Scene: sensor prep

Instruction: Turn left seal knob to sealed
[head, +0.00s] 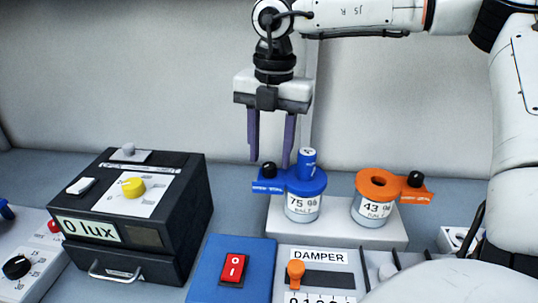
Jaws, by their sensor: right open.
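My right gripper (270,160) comes down from above, open and empty, with its two purple fingers pointing down. Its fingertips are above the blue arm at the left of the blue-topped jar (303,208). The left seal knob (268,171) is small and black on that arm and appears below and between the fingertips; I cannot tell contact. A blue cylinder (307,163) stands upright in the blue lid. The jar reads 75 %. The label by the knob is too small to read. My left gripper is not in view.
An orange-topped jar (372,210) reading 43 % has a black knob (415,179) at its right; both jars stand on a light block (336,236). A black lux box (181,205) stands left. A red switch (233,268) and DAMPER panel (334,268) are in front.

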